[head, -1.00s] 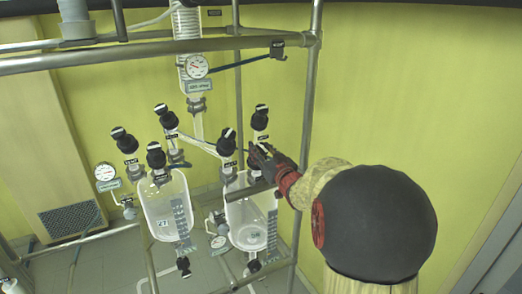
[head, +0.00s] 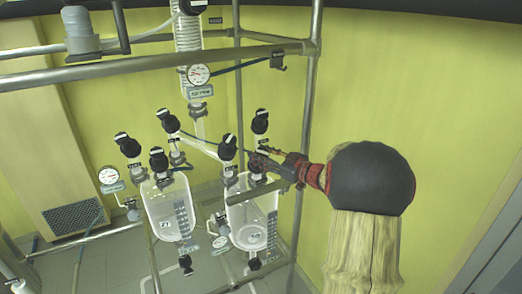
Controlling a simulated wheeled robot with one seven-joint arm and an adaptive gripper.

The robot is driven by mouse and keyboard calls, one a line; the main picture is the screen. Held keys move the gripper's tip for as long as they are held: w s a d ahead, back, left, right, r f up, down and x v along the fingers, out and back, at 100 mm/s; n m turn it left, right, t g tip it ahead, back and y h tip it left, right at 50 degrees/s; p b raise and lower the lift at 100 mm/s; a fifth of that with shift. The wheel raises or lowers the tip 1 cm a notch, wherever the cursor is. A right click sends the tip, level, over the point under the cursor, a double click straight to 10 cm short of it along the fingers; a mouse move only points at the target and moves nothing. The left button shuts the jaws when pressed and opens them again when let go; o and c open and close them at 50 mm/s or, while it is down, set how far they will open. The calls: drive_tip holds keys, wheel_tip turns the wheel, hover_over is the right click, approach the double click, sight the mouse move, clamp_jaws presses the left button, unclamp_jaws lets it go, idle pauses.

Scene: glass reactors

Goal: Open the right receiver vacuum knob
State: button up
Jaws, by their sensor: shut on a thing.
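The right receiver (head: 252,222) is a clear glass vessel with a printed scale, hung in the steel frame. Black capped knobs rise above it: one at its upper left (head: 228,147) and a taller one with a white mark (head: 260,122). My gripper (head: 260,160) reaches in from the right, just below the taller knob and above the vessel's top. It is shut on a small dark part there, which I take to be the right receiver vacuum knob; the fingers largely hide it. How far that knob is turned cannot be seen.
The left receiver (head: 168,212) stands beside it with several black knobs above. A steel upright (head: 308,110) and a crossbar (head: 250,192) run close to my arm.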

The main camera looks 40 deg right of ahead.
drive_tip(key=shift+n+g+y+p, duration=0.5)
drive_tip(key=shift+n+y+p, duration=0.25)
drive_tip(key=shift+n+y, duration=0.5)
drive_tip(key=shift+n, duration=0.25)
drive_tip(key=o, duration=1.2)
drive_tip(key=v, duration=1.2)
drive_tip(key=shift+w, duration=0.1)
